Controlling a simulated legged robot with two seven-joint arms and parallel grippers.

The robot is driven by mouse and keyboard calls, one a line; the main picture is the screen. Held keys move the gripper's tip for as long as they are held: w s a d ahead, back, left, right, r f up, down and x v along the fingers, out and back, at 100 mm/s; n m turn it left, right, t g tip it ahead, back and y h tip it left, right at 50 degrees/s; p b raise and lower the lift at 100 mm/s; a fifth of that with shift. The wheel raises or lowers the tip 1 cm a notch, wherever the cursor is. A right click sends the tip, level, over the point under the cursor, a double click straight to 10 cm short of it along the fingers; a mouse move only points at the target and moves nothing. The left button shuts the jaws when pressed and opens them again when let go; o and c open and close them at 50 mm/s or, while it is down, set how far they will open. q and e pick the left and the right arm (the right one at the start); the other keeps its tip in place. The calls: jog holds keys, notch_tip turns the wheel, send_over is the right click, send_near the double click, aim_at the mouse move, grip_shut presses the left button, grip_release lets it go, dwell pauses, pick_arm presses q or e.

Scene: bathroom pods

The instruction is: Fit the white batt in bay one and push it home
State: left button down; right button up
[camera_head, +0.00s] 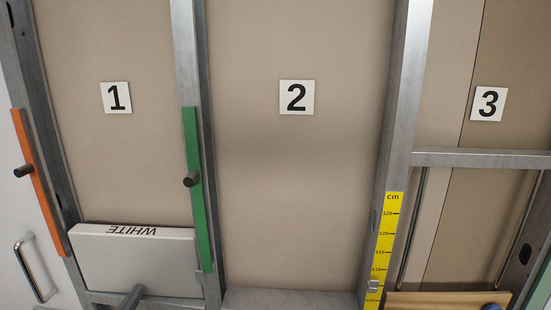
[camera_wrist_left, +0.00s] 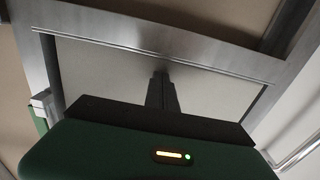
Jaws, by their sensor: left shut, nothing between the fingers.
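The white batt (camera_head: 135,262) stands in the lower part of bay one, between the metal studs. The word WHITE on its top edge reads upside down. Its pale face also shows in the left wrist view (camera_wrist_left: 105,75), framed by metal. My left gripper (camera_head: 136,290) is at the lower middle of the batt, in front of its face. In the left wrist view its fingers (camera_wrist_left: 160,76) are together, empty, and point at the batt's face; I cannot tell whether they touch it. My right gripper is not in view.
An orange bar (camera_head: 38,181) and a green bar (camera_head: 198,225), each with a dark knob, lie on the studs beside bay one. Bay two (camera_head: 297,190) is empty. A yellow centimetre scale (camera_head: 386,240) is on the stud by bay three. A wooden board (camera_head: 440,299) lies at lower right.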

pick_arm(q)
jog(key=shift+s+a, duration=0.15)
jog(key=shift+s, duration=2.35)
